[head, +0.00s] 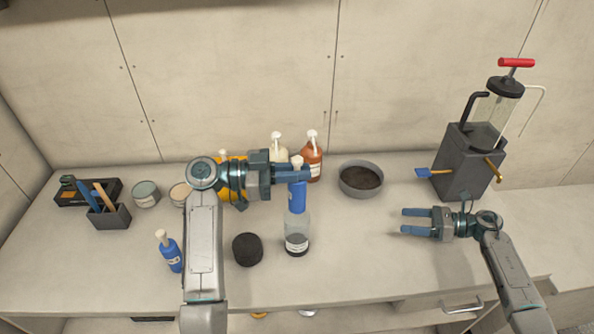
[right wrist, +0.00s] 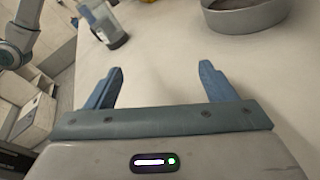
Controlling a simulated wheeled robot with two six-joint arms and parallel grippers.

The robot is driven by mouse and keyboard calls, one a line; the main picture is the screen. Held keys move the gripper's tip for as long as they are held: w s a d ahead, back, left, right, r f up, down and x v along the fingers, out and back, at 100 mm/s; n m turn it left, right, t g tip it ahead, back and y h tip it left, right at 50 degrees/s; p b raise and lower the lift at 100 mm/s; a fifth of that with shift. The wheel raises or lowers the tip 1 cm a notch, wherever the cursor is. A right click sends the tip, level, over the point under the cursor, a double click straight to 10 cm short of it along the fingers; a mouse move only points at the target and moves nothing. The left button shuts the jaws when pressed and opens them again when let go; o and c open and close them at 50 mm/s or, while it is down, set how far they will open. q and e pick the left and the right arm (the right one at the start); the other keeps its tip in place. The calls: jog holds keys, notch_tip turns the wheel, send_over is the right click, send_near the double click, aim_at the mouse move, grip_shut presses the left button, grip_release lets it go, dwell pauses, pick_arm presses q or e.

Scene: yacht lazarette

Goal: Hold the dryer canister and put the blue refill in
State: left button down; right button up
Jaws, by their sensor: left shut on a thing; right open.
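My left gripper (head: 292,173) is shut on the blue refill (head: 297,198), a blue bottle with a white top. The fingers grip it near the top, and its lower end is at the mouth of the clear dryer canister (head: 297,225). I cannot tell whether the end is inside the mouth. The canister stands upright on the counter, with a dark band and label low down. It also shows in the right wrist view (right wrist: 108,25). My right gripper (head: 417,221) is open and empty, to the right of the canister and apart from it.
A round black lid-like piece (head: 247,249) lies left of the canister. Another blue bottle (head: 169,254) stands further left. Pump bottles (head: 312,160) stand behind, a grey bowl (head: 347,188) back right, a grey block with a pump (head: 465,165) far right. The counter between canister and right gripper is clear.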

aim_at(301, 239)
jog(key=a+n+g, duration=0.2)
jog(key=a, duration=0.5)
jog(key=s+a+n+g, duration=0.1)
jog(key=a+n+g, duration=0.1)
jog(key=a, duration=0.5)
jog(key=a+n+g, duration=0.1)
jog(key=a+n, duration=0.3)
jog(key=a, duration=0.3)
jog(key=shift+s+a+g, duration=0.2)
jog(key=shift+a+g, duration=0.15)
jog(key=shift+g, duration=0.05)
jog(key=x, duration=0.9)
jog(key=shift+a, duration=0.3)
jog(key=c, duration=0.8)
jog(key=shift+c, duration=0.2)
